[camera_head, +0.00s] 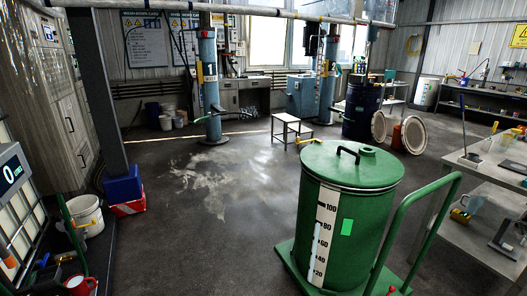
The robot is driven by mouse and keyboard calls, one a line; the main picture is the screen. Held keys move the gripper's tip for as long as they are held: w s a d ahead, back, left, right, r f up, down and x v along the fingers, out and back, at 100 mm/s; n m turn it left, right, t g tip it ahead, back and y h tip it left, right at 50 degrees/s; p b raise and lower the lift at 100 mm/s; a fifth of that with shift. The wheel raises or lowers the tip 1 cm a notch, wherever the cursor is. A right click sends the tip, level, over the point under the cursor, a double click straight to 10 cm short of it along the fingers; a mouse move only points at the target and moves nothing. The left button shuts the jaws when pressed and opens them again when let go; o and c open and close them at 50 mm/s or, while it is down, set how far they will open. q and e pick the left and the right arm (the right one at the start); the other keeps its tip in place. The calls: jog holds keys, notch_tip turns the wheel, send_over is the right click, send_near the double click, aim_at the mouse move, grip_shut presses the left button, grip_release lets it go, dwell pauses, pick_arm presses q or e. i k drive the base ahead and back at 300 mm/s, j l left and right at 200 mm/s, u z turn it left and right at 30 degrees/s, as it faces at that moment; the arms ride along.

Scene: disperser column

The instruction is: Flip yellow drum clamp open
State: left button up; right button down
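Two teal disperser columns stand at the back, the left column (208,85) and the right column (328,75). Neither of my grippers is in view.
A green drum (348,215) on a green cart (420,235) stands close at the front right. A white step stool (291,128) is in front of the columns. A grey pillar (95,90) and white bucket (84,213) are at left. The middle floor is clear.

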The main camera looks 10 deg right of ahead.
aim_at(298, 140)
jog(key=i+l, duration=0.1)
jog(key=i, duration=2.75)
jog(key=l+z, duration=0.05)
jog(key=l, duration=0.05)
